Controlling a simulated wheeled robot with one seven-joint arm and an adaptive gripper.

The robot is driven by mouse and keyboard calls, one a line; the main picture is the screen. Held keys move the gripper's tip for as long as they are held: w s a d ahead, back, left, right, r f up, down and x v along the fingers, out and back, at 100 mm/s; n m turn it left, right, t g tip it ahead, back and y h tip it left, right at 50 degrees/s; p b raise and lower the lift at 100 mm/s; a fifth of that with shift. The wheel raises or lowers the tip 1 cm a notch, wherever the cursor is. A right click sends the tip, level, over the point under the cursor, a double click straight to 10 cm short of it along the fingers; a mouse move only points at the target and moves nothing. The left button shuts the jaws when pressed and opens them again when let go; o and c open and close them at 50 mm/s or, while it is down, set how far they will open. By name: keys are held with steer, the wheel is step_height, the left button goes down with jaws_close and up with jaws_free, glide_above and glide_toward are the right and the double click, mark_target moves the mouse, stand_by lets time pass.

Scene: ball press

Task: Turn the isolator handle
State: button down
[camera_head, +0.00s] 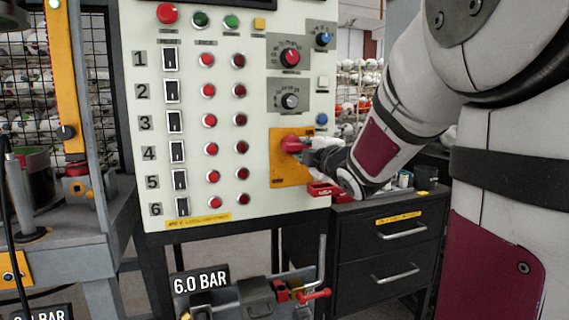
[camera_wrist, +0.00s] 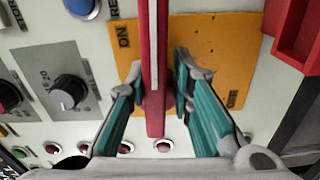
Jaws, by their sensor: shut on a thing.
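The red isolator handle (camera_head: 291,144) sits on a yellow-orange plate (camera_head: 284,176) at the lower right of the control panel. My gripper (camera_head: 307,149) is at the handle from the right and covers part of it. In the wrist view the handle (camera_wrist: 155,108) runs upright through the picture, over the orange plate (camera_wrist: 210,48). My gripper's teal fingers (camera_wrist: 158,84) are shut on the handle, one on each side. An ON label (camera_wrist: 124,35) is to the left of the handle there. A second label at the right is too small to read.
The white panel (camera_head: 190,120) carries numbered switches, red buttons and dials. A small red bin (camera_head: 322,189) is just below my gripper. A black drawer cabinet (camera_head: 385,245) stands lower right.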

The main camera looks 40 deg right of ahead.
steer(key=shift+d+r+n+b, duration=0.15)
steer(key=shift+r+n+b, duration=0.3)
steer(key=shift+r, duration=0.15)
steer(key=c, duration=1.6)
jaws_free()
steer(key=shift+o, duration=0.2)
steer(key=shift+f, duration=0.2)
steer(key=v, duration=1.2)
